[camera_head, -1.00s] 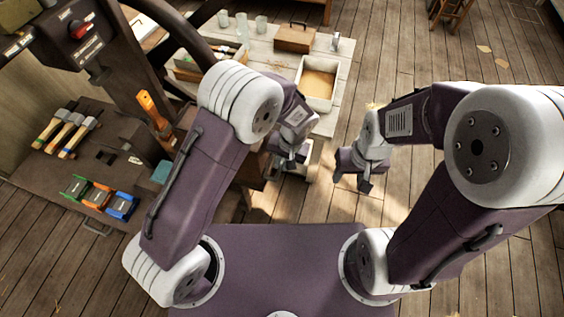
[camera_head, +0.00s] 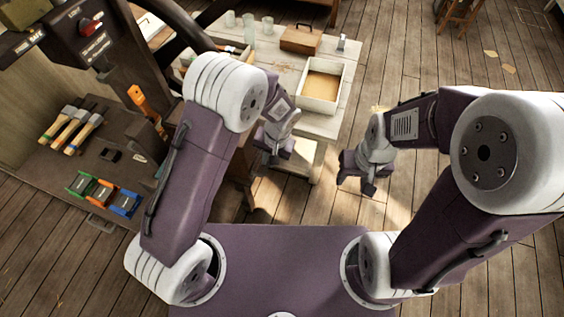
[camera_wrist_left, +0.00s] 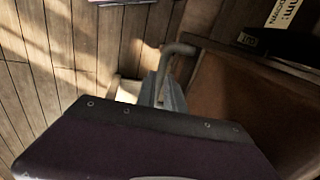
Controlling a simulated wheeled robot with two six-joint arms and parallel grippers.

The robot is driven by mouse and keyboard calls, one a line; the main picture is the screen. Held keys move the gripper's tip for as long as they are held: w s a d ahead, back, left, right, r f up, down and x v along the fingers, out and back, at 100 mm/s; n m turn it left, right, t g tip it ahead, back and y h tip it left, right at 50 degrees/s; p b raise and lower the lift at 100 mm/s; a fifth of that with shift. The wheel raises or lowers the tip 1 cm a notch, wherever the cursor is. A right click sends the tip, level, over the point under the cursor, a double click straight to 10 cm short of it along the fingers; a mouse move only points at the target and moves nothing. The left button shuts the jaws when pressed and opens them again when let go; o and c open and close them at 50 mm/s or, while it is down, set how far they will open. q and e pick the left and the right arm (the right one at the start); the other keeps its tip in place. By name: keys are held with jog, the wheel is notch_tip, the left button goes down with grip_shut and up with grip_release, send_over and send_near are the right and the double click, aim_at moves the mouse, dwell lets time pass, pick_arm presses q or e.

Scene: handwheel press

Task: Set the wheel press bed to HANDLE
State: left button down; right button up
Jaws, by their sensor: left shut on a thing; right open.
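The dark press (camera_head: 105,65) stands at the upper left, with a red knob on its panel. A dark curved piece (camera_head: 188,28), possibly the wheel rim, passes behind my left arm. My left gripper (camera_head: 274,150) is low, beside the table and the press. In the left wrist view its dark body hides much of the jaws. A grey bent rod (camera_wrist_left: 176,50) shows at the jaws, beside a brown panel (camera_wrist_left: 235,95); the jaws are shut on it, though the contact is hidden. A printed label (camera_wrist_left: 284,12) is partly visible. My right gripper (camera_head: 364,178) is open and empty over the floor.
A pale table (camera_head: 270,75) holds an open tray (camera_head: 322,85), a brown box (camera_head: 301,39) and several glasses. An orange-handled tool (camera_head: 145,106) stands near the press.

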pick_arm(q)
jog(key=a, duration=0.2)
jog(key=w+a, duration=0.1)
jog(key=a, duration=0.1)
jog(key=w+a, duration=0.1)
jog(key=a, duration=0.1)
jog(key=shift+w+a, duration=0.15)
jog(key=c, duration=1.5)
grip_release()
jog(key=shift+o, duration=0.2)
notch_tip(320, 180, up, 9)
jog(key=d, duration=0.1)
jog(key=shift+s+d, duration=0.35)
